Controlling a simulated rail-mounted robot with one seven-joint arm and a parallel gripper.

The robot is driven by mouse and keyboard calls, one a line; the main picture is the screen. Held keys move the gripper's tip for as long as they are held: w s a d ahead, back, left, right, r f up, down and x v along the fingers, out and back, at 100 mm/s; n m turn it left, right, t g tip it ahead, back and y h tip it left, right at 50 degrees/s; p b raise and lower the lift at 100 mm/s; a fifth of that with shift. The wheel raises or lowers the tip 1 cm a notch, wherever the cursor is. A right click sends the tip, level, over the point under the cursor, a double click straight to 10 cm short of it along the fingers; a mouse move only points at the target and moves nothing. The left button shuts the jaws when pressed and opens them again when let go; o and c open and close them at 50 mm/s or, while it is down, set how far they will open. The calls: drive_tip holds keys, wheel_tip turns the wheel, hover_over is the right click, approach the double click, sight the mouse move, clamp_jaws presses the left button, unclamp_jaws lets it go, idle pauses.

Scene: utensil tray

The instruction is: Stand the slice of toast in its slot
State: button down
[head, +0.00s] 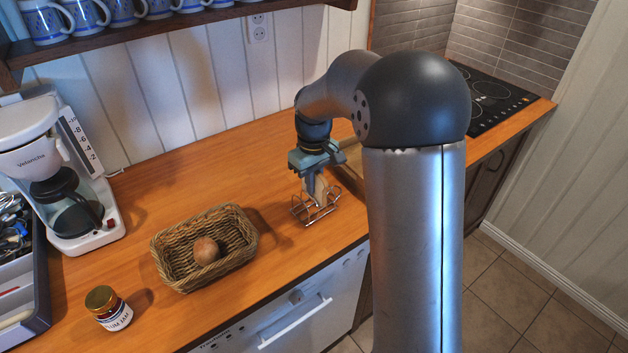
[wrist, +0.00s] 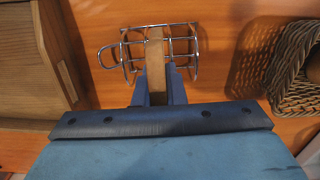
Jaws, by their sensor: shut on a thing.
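The slice of toast (wrist: 155,58) shows edge-on in the wrist view, as a narrow brown strip between the two blue fingers. My gripper (head: 315,187) is shut on it and points down over the wire toast rack (head: 329,213). In the head view the toast (head: 321,193) is a small pale shape, partly covered by the fingers. In the wrist view the rack (wrist: 190,50) lies under the toast, with wires on both sides of it and a loop handle at left. I cannot tell whether the toast's lower edge is between the wires or above them.
A wicker basket (head: 170,262) with a round brown item (head: 206,250) stands left of the rack. A jam jar (head: 108,309), a coffee maker (head: 62,180) and a cutlery tray (head: 35,300) are farther left. A wooden box (wrist: 30,60) is close beside the rack.

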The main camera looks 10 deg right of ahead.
drive_tip(key=shift+f, duration=0.15)
drive_tip(key=c, duration=1.4)
unclamp_jaws()
wheel_tip(320, 180, up, 17)
drive_tip(key=b, duration=0.1)
drive_tip(key=shift+r, duration=0.2)
drive_tip(key=s+f+m, duration=0.1)
drive_tip(key=s+f, duration=0.4)
drive_tip(key=s, duration=0.4)
drive_tip(key=s+f+m, duration=0.2)
drive_tip(key=s+f, duration=0.3)
drive_tip(key=s, duration=0.5)
drive_tip(key=s+f+m, duration=0.1)
drive_tip(key=s+f, duration=0.4)
drive_tip(key=s, duration=0.4)
drive_tip(key=shift+s+a+f+m+t, duration=0.2)
drive_tip(key=shift+s+f+m+t, duration=0.1)
drive_tip(key=shift+f+m, duration=0.1)
